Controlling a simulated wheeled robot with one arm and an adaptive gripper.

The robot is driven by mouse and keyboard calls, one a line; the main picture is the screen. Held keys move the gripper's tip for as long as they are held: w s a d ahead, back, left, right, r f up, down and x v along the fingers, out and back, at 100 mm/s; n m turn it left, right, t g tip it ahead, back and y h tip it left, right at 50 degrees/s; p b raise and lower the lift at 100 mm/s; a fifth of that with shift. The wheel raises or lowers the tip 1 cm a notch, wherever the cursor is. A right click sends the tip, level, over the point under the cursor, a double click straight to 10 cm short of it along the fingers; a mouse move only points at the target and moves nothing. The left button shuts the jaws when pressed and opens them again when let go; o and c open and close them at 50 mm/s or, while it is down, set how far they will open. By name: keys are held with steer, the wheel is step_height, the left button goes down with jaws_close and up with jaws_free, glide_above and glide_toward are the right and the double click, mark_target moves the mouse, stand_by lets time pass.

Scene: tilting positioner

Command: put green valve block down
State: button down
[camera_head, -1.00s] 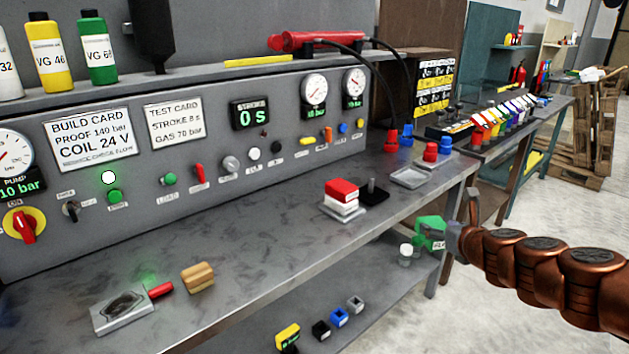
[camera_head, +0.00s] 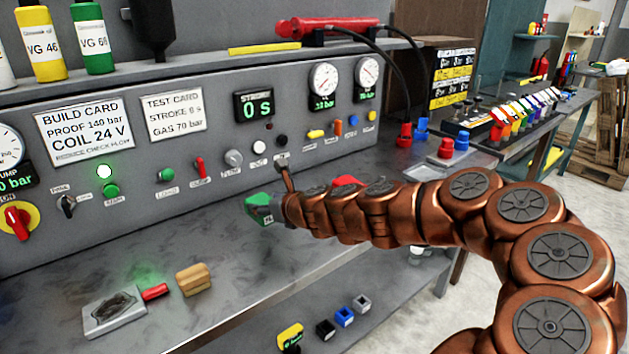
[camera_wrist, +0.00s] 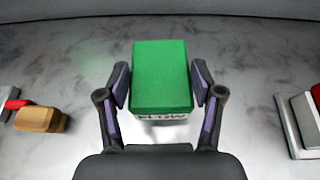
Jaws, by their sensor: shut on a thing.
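The green valve block (camera_wrist: 161,76) is between the two fingers of my gripper (camera_wrist: 161,90) in the wrist view, with a white label partly visible on its near side. My gripper is shut on it. In the head view the green valve block (camera_head: 260,208) shows at the left end of my copper-coloured arm, over the back part of the grey bench top. My gripper itself is mostly hidden there behind the arm. I cannot tell how far the block is above the bench top (camera_head: 110,262).
A wooden block (camera_head: 193,279) and a grey plate (camera_head: 113,312) with a red-handled tool (camera_head: 155,292) lie to the left. My arm hides most of a red block (camera_head: 346,180) to the right. The control panel (camera_head: 215,140) stands behind. Bench space around the held block looks clear.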

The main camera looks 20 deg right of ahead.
steer(key=shift+d+r, duration=0.15)
steer(key=shift+d, duration=0.3)
steer(key=s+d+r+p, duration=0.1)
steer(key=s+d+r, duration=0.3)
steer(key=d, duration=0.5)
steer(key=s+d+r+p, duration=0.2)
steer(key=s+d, duration=0.4)
steer(key=d, duration=0.2)
steer(key=shift+m+h, duration=0.3)
steer(key=shift+h, duration=0.1)
steer(key=w+d+p, duration=0.1)
steer(key=w+d, duration=0.2)
steer(key=w, duration=0.1)
steer(key=w+d, duration=0.3)
steer(key=w, duration=0.2)
steer(key=w+d+f+p, duration=0.1)
steer(key=w+d, duration=0.1)
steer(key=w, duration=0.2)
steer(key=shift+w+d+f+p, duration=0.1)
steer(key=shift+w+d+p, duration=0.05)
steer(key=shift+d+p, duration=0.25)
steer(key=shift+f, duration=1.75)
steer(key=shift+c, duration=0.9)
jaws_free()
steer(key=shift+f, duration=0.15)
steer(key=b+v, duration=0.1)
steer(key=v, duration=1.1)
